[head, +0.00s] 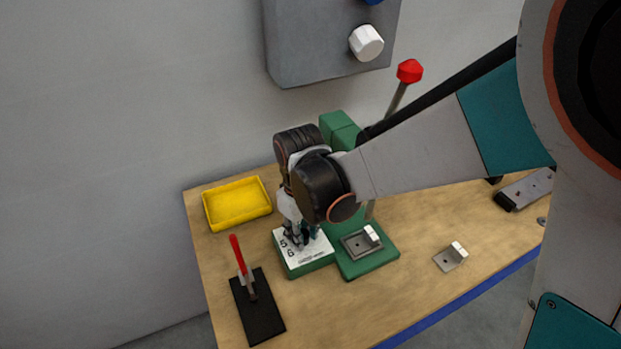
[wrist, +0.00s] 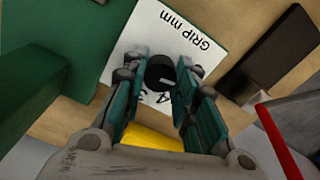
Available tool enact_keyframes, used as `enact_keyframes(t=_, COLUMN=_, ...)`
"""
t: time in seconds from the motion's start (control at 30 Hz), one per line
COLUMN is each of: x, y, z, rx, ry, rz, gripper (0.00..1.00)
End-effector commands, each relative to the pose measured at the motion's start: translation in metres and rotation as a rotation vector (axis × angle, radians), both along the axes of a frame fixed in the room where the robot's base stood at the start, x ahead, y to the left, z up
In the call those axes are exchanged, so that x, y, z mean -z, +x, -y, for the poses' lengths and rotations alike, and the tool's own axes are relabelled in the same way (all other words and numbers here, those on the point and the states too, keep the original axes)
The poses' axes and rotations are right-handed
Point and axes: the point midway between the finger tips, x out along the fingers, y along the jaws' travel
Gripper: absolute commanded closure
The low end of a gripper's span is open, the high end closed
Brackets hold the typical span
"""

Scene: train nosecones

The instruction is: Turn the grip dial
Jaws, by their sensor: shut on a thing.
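The grip dial (wrist: 160,72) is a small round black knob on a white plate (wrist: 190,28) marked "GRIP mm". The plate also shows in the head view (head: 312,256), on top of a green block with digits along its left side. My gripper (wrist: 160,82) is over the plate with its teal fingers on either side of the dial, shut on it. In the head view my gripper (head: 300,236) points down at the plate and hides the dial. Part of the plate's lettering is hidden behind the fingers.
A green press with a red-knobbed lever (head: 409,71) stands right beside the plate. A yellow tray (head: 238,204) lies behind left. A red-handled clamp on a black base (head: 258,308) stands front left. A metal bracket (head: 451,257) lies right. A grey wall box (head: 320,45) hangs above.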

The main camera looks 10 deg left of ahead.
Motion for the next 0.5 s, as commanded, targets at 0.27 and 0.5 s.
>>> enact_keyframes(t=0.27, x=0.0002, y=0.0, z=0.0001, rx=0.2, ry=0.0, rz=0.0, gripper=0.97)
enact_keyframes(t=0.5, x=0.0001, y=0.0, z=0.0001, rx=0.312, ry=0.0, rz=0.0, gripper=0.97)
